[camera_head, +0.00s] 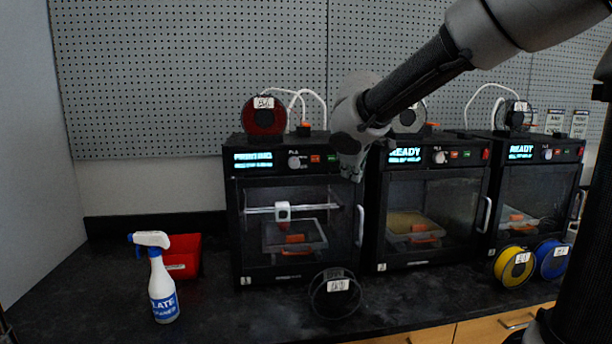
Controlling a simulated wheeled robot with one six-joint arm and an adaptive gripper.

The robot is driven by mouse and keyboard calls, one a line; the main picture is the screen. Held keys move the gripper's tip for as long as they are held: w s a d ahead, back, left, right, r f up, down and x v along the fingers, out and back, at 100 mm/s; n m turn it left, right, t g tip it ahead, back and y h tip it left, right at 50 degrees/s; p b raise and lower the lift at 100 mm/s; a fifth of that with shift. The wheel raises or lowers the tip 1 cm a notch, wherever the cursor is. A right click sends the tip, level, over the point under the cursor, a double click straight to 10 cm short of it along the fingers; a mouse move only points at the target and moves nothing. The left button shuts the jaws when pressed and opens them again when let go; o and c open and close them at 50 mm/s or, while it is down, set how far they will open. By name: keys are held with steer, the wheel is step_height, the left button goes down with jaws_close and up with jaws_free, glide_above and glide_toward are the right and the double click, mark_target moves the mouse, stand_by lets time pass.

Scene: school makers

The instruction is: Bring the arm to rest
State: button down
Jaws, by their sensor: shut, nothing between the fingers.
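My gripper (352,168) hangs from my arm, which reaches in from the upper right. It is shut and empty. It is in front of the gap between the left printer (284,170) and the middle printer (420,172), at the height of their display panels, pointing down. I cannot tell how far it is from the printer fronts. The left printer's display reads as printing; the middle printer and the right printer (537,165) show READY. All three doors look closed.
A white and blue spray bottle (162,285) stands front left, before a red bin (184,256). A dark spool (335,295) stands before the left printer. Yellow (513,266) and blue (552,260) spools stand at right. A pegboard (180,80) covers the wall. The far-left counter (70,300) is clear.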

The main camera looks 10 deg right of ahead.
steer(key=s+d+f+m+g, duration=0.1)
steer(key=s+d+f+m, duration=0.1)
steer(key=s, duration=0.8)
steer(key=s+d+f+m+g+y, duration=0.1)
steer(key=s+d+m, duration=0.3)
steer(key=s, duration=0.6)
steer(key=s+d+f+m+g+y, duration=0.1)
steer(key=s+d+f+m+g, duration=0.1)
steer(key=s+d, duration=0.4)
steer(key=shift+s+d+f+m, duration=0.35)
steer(key=shift+s+f+m, duration=0.6)
steer(key=shift+s, duration=0.95)
